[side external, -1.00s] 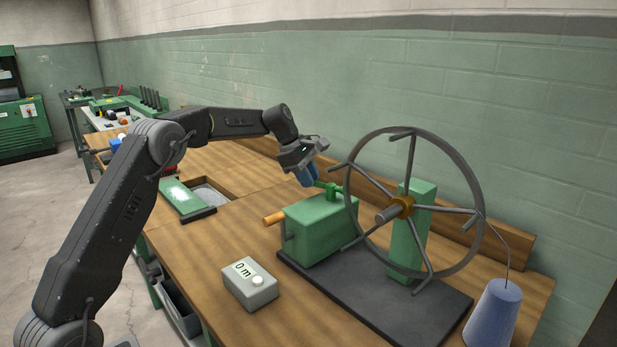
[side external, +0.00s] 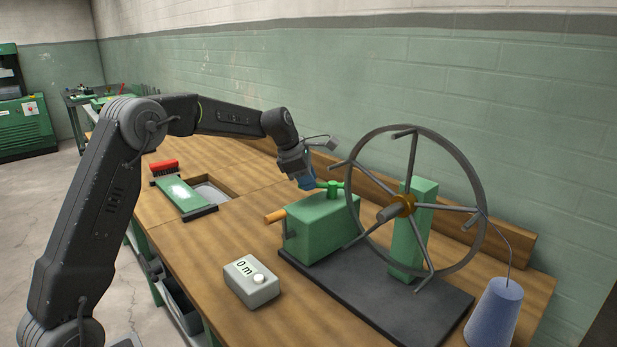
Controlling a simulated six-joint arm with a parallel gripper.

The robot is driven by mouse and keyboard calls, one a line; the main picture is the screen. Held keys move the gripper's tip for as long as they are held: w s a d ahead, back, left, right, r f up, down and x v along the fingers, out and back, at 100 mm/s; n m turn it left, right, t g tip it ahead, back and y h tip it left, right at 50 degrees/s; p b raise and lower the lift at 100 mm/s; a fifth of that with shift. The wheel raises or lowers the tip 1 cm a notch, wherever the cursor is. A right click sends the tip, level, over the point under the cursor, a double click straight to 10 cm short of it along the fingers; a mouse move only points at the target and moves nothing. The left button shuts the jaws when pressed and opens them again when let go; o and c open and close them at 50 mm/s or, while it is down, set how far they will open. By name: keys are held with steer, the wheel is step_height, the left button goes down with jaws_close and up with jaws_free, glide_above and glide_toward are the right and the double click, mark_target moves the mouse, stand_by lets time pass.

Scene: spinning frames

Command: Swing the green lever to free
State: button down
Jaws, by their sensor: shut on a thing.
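The green lever (side external: 333,188) sits on top of the green box (side external: 318,226) of the winding machine. Its short arm points left toward my gripper (side external: 308,183). My gripper is shut on the lever's left end, which the blue fingers mostly hide. The lever lies about level, above the box's back left part. Any marking for free cannot be made out.
A large spoked wheel (side external: 463,258) stands right of the lever, close to it. An orange crank handle (side external: 275,216) juts from the box's left.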

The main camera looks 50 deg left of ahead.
steer(key=n, duration=0.1)
steer(key=s+d+n+y, duration=0.1)
steer(key=n, duration=0.1)
steer(key=shift+d, duration=0.3)
steer(key=shift+s+d+n+y, duration=0.15)
steer(key=shift+d+n+y, duration=0.2)
steer(key=shift+n, duration=0.3)
steer(key=shift+s+d+n+y, duration=0.1)
steer(key=shift+d+n+y, duration=0.2)
steer(key=shift+n, duration=0.35)
steer(key=c, duration=1.1)
jaws_free()
steer(key=v, duration=1.3)
steer(key=shift+s+r, duration=0.25)
steer(key=shift+r, duration=0.05)
steer(key=shift+d, duration=0.1)
steer(key=shift+c, duration=0.5)
